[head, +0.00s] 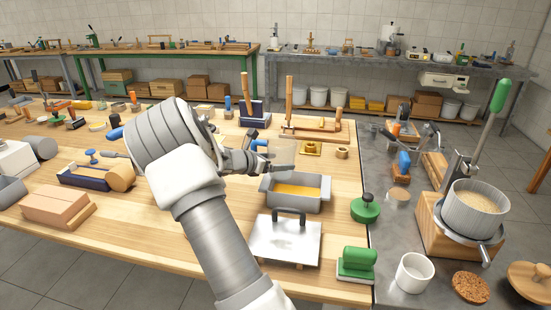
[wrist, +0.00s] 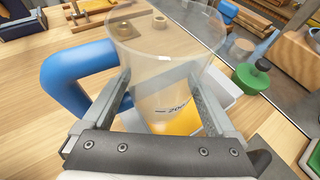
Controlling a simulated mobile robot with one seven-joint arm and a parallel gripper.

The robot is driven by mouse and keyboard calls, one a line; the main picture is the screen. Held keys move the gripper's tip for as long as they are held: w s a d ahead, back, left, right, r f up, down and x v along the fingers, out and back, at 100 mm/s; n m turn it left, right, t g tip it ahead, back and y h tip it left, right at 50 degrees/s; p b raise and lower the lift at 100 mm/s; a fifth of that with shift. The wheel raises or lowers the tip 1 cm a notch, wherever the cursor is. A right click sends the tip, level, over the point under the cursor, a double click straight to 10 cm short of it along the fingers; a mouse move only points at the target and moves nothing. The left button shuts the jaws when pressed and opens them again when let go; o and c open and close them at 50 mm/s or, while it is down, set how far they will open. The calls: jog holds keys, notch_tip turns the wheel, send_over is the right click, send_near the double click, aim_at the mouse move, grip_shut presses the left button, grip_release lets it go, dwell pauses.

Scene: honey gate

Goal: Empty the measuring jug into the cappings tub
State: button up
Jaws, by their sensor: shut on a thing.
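The measuring jug is clear, with a blue handle and a "200" marking. In the wrist view the jug (wrist: 165,50) stands between the fingers of my gripper (wrist: 162,98), which is shut on its body; the handle points left. In the head view my gripper (head: 268,161) is above the back left of the cappings tub, and the jug is faint there. The cappings tub (head: 325,187) is grey with side handles and holds orange-yellow stuff. Orange also shows below and through the jug in the wrist view, so I cannot tell whether the jug holds anything.
A metal lid (head: 285,245) with a dark handle lies in front of the tub. A green round-knobbed tool (head: 365,209) and a green block-shaped tool (head: 356,264) are to the right. A wooden rack with upright posts (head: 318,128) stands behind. Bare wood shows left of the tub.

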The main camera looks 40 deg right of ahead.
aim_at(278, 153)
jog(key=shift+r, duration=0.1)
jog(key=shift+r+p, duration=1.4)
jog(key=shift+r, duration=0.1)
